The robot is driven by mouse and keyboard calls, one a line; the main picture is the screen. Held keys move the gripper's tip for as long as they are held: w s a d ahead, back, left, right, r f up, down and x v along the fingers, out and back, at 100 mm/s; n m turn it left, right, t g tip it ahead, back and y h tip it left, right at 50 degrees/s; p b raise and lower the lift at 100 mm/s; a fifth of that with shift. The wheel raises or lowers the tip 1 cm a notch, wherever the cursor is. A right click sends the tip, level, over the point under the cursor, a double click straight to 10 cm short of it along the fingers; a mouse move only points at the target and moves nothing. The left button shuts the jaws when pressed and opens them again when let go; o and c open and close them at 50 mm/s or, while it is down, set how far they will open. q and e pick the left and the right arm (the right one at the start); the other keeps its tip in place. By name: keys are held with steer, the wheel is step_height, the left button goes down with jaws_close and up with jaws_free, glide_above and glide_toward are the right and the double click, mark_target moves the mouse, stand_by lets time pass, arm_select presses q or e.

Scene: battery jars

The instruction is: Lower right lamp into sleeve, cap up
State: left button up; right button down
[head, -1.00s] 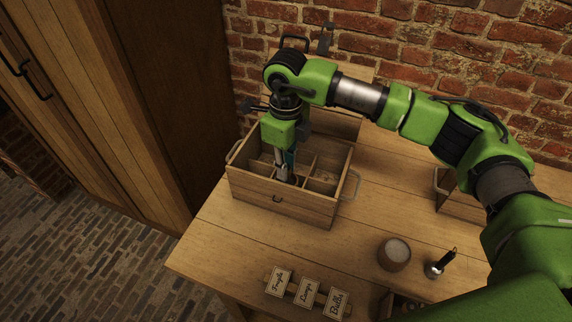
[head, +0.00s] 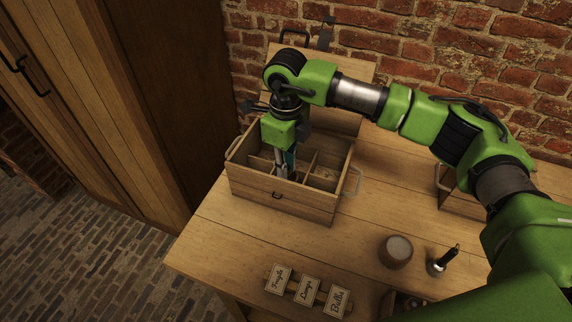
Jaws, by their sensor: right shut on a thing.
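My right gripper (head: 286,172) points down into the divided wooden box (head: 282,203) on the table. It is shut on the lamp, which is mostly hidden by the fingers and the box walls; a teal part (head: 291,157) shows beside the fingers. I cannot tell the lamp's cap direction or whether it touches a sleeve. The box has several compartments split by thin wooden dividers. My left gripper is not in view.
A round wooden pot (head: 396,251) and a small dark-handled tool (head: 444,260) stand at the right. Label cards (head: 307,291) lie near the front edge. Another wooden box (head: 458,200) is partly behind my arm. The table between is clear.

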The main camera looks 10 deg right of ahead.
steer(key=shift+f+b, duration=0.45)
steer(key=shift+f, duration=0.2)
steer(key=c, duration=1.9)
jaws_free()
steer(key=shift+s, duration=0.1)
steer(key=shift+r, duration=0.1)
step_height(320, 180, up, 12)
steer(key=shift+r, duration=0.1)
